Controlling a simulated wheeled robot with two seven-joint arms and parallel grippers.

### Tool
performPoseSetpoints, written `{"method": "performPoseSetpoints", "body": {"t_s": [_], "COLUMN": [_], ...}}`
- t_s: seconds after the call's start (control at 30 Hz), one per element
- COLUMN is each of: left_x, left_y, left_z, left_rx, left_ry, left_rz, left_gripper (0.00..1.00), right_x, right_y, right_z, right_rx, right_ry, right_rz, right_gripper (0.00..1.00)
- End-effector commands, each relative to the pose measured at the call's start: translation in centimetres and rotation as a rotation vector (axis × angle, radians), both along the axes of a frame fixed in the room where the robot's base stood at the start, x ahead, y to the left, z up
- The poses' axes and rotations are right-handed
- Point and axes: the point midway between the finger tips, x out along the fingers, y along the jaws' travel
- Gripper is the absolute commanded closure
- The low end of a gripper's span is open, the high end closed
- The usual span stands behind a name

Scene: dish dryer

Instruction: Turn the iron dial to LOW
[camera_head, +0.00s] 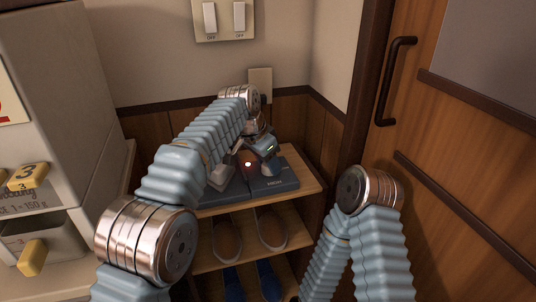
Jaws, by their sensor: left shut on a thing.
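A dark blue-grey appliance (276,183) with a small red light lies on the top board of a wooden rack, partly behind my left arm. My left gripper (258,142) is over its back part, small and partly hidden by my own arm. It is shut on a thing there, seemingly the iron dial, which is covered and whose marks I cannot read. A grey piece (222,176) stands up from the appliance's left part. My right arm shows at the lower right, but its gripper is out of view.
The wooden rack (306,182) holds brown shoes (271,228) and blue shoes below. A pale machine (60,90) with yellow number tags stands at the left. Two wall switches (225,18) are above. A wooden door (470,150) with a dark handle (394,80) bounds the right.

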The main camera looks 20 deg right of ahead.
Motion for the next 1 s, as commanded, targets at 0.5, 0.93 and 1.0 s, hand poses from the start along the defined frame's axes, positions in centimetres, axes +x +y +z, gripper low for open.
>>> {"method": "performPoseSetpoints", "body": {"t_s": [0.5,0.93,1.0], "left_x": [0.24,0.24,0.24], "left_y": [0.07,0.07,0.08], "left_z": [0.05,0.12,0.12], "left_rx": [-0.002,-0.002,-0.002], "left_ry": [-0.004,-0.005,-0.005], "left_rz": [-0.225,-0.237,-0.237], "left_gripper": [0.87,0.87,0.5], "right_x": [-0.02,-0.02,-0.02], "right_y": [0.04,0.03,0.03], "right_z": [0.68,0.69,0.69], "right_rx": [0.001,0.001,0.001], "right_ry": [0.0,0.0,0.0], "right_rz": [0.001,0.001,0.001], "right_gripper": [0.57,0.57,0.57]}}
